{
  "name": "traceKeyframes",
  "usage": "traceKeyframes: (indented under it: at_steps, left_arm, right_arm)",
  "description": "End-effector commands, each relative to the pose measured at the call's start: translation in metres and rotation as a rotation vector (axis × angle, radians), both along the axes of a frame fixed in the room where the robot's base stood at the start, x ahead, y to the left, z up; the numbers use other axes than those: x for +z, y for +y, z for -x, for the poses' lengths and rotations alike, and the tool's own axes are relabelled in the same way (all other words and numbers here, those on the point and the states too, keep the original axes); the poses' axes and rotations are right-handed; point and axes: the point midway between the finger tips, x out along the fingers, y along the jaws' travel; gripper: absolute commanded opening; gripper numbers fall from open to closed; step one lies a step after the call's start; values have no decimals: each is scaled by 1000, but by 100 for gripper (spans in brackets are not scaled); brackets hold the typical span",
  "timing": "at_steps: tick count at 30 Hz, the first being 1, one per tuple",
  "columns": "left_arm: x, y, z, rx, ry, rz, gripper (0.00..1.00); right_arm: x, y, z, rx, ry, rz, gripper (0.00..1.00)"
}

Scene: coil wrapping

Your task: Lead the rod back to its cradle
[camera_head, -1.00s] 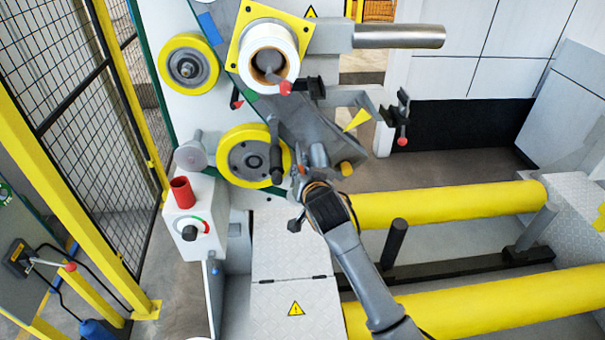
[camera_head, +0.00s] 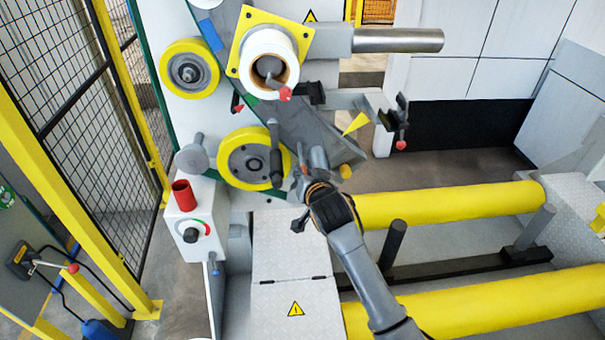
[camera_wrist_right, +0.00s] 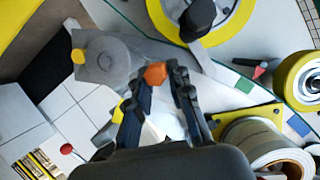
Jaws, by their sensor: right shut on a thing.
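My right gripper (camera_head: 304,178) is in front of the machine, just right of the lower yellow roller. In the right wrist view its two dark fingers (camera_wrist_right: 162,92) are shut on a small orange piece (camera_wrist_right: 155,75). This looks like an end of the rod; the rest of the rod cannot be made out. A dark bracket with a red knob (camera_head: 401,144), perhaps the cradle, stands at the end of a grey arm to the upper right. It is apart from my gripper. My left gripper is not in view.
The yellow roller (camera_head: 232,163) with a dark handle is close to my gripper's left. The spool (camera_head: 255,47) on its yellow plate is above. A yellow pointer (camera_head: 356,123) sticks out before the bracket. Two long yellow rollers (camera_head: 440,203) lie to the right.

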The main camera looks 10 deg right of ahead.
Motion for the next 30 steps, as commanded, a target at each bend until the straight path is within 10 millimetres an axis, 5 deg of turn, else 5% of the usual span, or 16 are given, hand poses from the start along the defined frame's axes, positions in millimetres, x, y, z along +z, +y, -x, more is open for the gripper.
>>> traceKeyframes:
  at_steps: [21,30]
  left_arm:
    - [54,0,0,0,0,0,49]
    - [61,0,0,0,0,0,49]
  right_arm:
    - [45,-30,2,0,-2,1,0]
    - [51,-37,2,0,-2,0,0]
